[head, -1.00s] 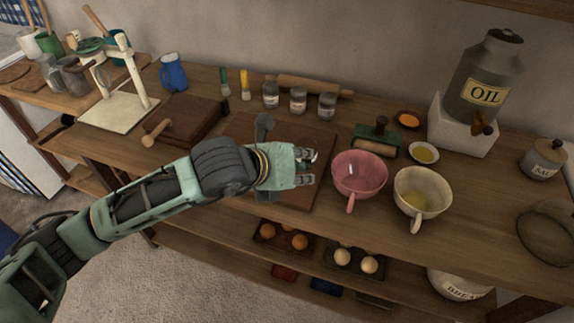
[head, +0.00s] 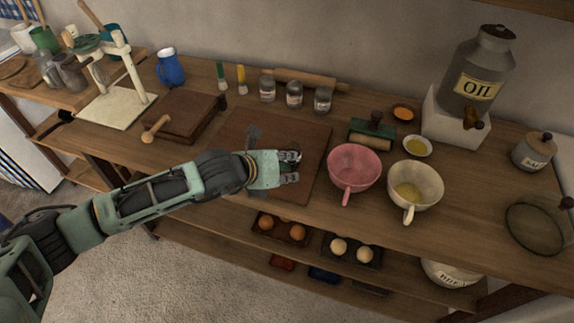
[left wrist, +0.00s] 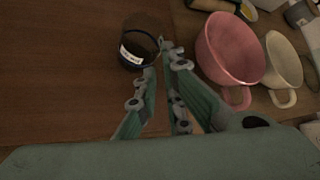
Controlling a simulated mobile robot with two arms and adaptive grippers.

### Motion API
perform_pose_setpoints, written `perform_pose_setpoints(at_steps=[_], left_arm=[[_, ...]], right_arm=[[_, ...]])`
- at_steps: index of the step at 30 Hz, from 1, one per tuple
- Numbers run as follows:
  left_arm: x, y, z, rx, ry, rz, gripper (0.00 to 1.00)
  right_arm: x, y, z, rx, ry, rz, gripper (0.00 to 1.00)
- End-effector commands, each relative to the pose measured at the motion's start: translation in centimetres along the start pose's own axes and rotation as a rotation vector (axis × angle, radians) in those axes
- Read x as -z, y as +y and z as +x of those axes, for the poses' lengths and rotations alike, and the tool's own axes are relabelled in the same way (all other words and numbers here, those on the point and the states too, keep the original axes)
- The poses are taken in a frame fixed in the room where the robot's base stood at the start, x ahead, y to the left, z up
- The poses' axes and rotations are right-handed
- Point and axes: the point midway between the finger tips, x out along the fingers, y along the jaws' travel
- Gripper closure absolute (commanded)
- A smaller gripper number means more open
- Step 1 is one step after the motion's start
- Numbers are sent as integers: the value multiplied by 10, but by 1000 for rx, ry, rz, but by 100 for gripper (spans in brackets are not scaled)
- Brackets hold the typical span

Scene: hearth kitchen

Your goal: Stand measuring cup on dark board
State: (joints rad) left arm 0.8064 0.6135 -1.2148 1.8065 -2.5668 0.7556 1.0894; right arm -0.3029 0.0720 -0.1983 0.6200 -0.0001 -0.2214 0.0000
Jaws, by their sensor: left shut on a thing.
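The measuring cup (left wrist: 139,50) is a small see-through vessel with a dark rim and a white label, in the left wrist view. My left gripper (left wrist: 160,58) is shut on its right side. In the head view, the left gripper (head: 297,167) is low over the dark board (head: 240,130), a flat red-brown board in the middle of the counter. The gripper mostly hides the cup there. The cup is over the board's right part; I cannot tell whether it touches the board. My right gripper is not in view.
A pink bowl (head: 354,165) and a cream bowl (head: 416,185) with handles stand right of the board. Another board (head: 190,112) with a wooden-handled tool is at left. The board's left part is clear.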

Motion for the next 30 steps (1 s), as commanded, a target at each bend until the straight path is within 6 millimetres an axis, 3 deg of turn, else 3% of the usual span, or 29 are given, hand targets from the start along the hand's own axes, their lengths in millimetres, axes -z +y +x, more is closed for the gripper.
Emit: perform_pose_setpoints(at_steps=[1,2,8,21,30], left_arm=[[2,1,2,1,0,0,100],[2,1,2,0,1,-1,91],[1,0,1,0,1,-1,74],[0,0,-4,0,0,-1,73],[1,2,-56,-1,-1,0,73]], right_arm=[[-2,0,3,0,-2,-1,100],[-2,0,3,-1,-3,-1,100],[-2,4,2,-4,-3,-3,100],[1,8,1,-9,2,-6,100],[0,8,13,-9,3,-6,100]])
